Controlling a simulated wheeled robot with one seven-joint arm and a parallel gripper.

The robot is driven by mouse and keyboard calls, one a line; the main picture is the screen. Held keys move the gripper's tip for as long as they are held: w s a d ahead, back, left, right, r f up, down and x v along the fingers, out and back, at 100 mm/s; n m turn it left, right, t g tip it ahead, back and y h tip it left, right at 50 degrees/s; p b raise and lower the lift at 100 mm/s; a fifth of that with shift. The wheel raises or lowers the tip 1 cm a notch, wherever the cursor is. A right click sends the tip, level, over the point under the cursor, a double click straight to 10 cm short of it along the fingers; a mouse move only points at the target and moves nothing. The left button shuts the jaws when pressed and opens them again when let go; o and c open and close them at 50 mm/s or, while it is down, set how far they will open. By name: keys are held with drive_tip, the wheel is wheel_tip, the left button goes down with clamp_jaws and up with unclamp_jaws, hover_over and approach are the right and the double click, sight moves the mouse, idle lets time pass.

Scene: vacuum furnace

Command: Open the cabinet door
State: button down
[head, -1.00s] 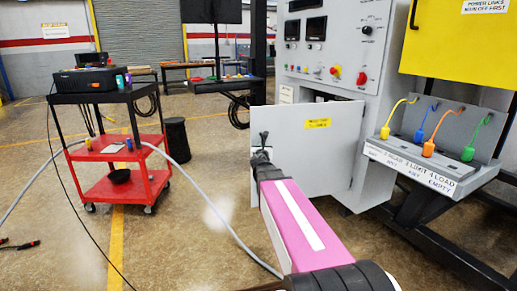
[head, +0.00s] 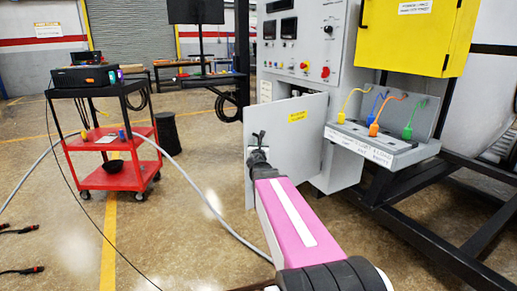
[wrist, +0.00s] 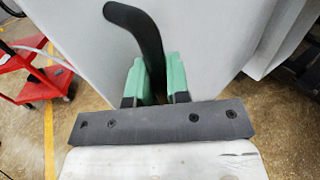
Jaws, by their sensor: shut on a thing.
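The grey cabinet door (head: 300,140) with a yellow label stands ajar, swung out from the grey cabinet (head: 340,150). Its black handle (wrist: 140,25) is near the door's free, left edge. My gripper (wrist: 158,78) has its green fingers on both sides of the lower handle, shut on it. In the head view my gripper (head: 258,158) is small and dark against the door's left part, and my pink arm reaches up to it from below.
A red cart (head: 108,170) stands to the left, with a grey cable (head: 215,215) running across the floor from it. A grey plug panel (head: 375,145) and a yellow box (head: 415,35) are at the right. A black bin (head: 161,133) stands behind.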

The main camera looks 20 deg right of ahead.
drive_tip(key=shift+d, duration=0.15)
drive_tip(key=c, duration=1.1)
unclamp_jaws()
drive_tip(key=shift+s, duration=0.15)
